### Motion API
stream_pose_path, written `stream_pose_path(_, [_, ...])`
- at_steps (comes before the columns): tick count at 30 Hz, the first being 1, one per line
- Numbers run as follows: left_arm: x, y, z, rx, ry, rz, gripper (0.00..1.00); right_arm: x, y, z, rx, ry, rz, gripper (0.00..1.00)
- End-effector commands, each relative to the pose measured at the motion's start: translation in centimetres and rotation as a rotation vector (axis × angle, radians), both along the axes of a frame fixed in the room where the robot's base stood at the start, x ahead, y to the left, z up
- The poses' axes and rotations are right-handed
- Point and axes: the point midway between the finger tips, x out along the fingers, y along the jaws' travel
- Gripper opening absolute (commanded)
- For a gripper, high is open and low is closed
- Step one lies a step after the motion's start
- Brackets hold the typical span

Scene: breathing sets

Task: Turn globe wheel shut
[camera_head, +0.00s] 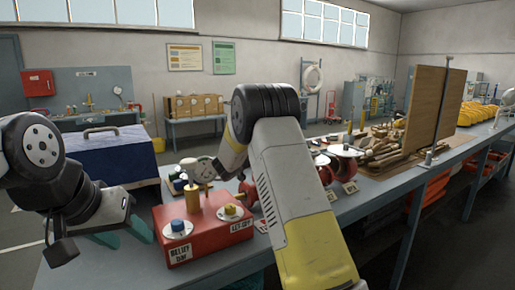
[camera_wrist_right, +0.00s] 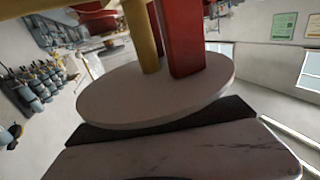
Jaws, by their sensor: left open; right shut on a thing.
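A red box (camera_head: 205,231) with white labels stands on the bench, with a blue knob (camera_head: 178,226), a yellow knob (camera_head: 230,210) and a brass post on top. My right arm crosses the middle of the head view, and its gripper (camera_head: 204,170) is behind the box, partly hidden by the arm. In the right wrist view a pale round wheel (camera_wrist_right: 110,98) with a brass post and a red bar fills the middle. My right gripper (camera_wrist_right: 170,132) is shut on this wheel at its near edge. My left gripper (camera_head: 66,246) is open and empty at the left.
Red valves with white wheels (camera_head: 345,151) stand on the bench right of my arm. Behind them lie wood pieces and an upright wooden board (camera_head: 431,109). A blue case (camera_head: 110,156) is at the left. Teal shapes (camera_head: 138,228) show beside my left gripper.

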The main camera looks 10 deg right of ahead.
Motion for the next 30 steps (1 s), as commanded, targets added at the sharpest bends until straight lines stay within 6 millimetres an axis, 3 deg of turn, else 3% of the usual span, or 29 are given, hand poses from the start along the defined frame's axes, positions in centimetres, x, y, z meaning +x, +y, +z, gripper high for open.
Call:
stream_pose_path(12, [0.0,0.0,0.0,0.0,0.0,0.0,0.48,-0.53,-0.35,0.04,0.0,-0.002,-0.214,0.2])
stream_pose_path(30, [0.0,0.0,0.0,0.0,0.0,0.0,0.48,-0.66,-0.51,0.11,-0.001,-0.003,-0.253,0.2])
